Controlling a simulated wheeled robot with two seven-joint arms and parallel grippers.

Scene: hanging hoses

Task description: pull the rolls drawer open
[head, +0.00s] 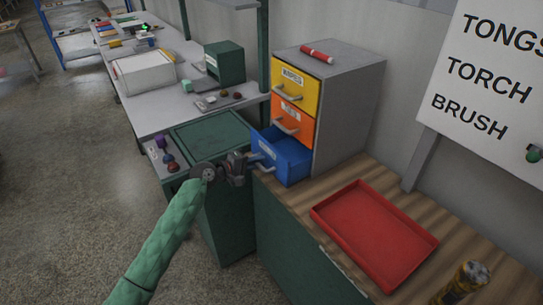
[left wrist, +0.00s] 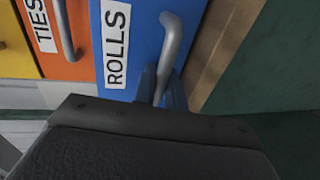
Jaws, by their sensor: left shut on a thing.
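The blue rolls drawer (head: 288,155) is the lowest of three in a small grey cabinet (head: 345,105), and it stands partly out from the front. Its ROLLS label and grey bar handle (left wrist: 170,48) show in the left wrist view. My left gripper (head: 249,164) is at the front of this drawer, shut on the handle. Part of the handle and the fingertips' contact are hidden in the left wrist view. My right gripper is not in view.
The yellow drawer (head: 298,81) and orange TIES drawer (head: 293,115) above are shut. A red marker-like tube (head: 316,56) lies on the cabinet. A green cabinet (head: 213,132) stands left.

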